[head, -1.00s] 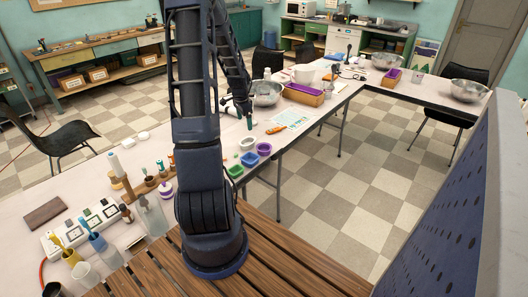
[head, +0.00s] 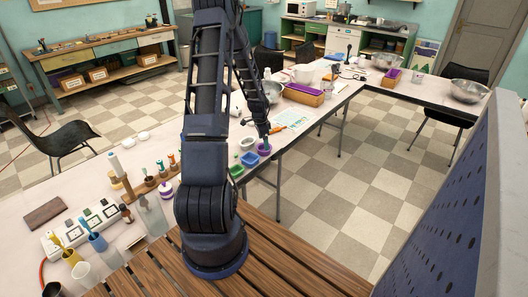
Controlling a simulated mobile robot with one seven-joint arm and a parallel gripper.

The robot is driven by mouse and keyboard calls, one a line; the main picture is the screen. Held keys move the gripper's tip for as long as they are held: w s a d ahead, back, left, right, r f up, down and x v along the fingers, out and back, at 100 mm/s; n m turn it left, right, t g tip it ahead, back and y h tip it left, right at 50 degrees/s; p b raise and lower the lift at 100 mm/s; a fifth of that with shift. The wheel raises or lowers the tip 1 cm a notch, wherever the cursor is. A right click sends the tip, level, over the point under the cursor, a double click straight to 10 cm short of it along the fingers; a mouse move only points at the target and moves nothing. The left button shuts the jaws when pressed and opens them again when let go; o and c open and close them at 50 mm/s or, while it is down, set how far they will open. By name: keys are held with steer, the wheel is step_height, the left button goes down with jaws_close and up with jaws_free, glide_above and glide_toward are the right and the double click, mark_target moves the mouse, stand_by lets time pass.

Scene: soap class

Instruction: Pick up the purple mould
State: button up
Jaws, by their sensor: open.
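The small purple mould (head: 264,151) sits on the white table (head: 155,238) near its right edge. My gripper (head: 265,141) points down at the mould, with its fingertips overlapping the mould's far upper part. The fingers are open and the mould rests on the table. At this size I cannot tell whether they touch it or straddle its wall. Part of the mould's far rim is hidden behind the fingers.
A blue mould (head: 249,159) is close beside the purple one, a green mould (head: 236,170) stands nearer, and a pale mould (head: 247,143) is to the left. A printed sheet (head: 292,119) lies beyond.

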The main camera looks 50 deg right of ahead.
steer(key=shift+s+d+f, duration=0.1)
steer(key=shift+f, duration=1.2)
steer(key=shift+d+f, duration=0.1)
steer(key=shift+f, duration=1.15)
steer(key=c, duration=0.8)
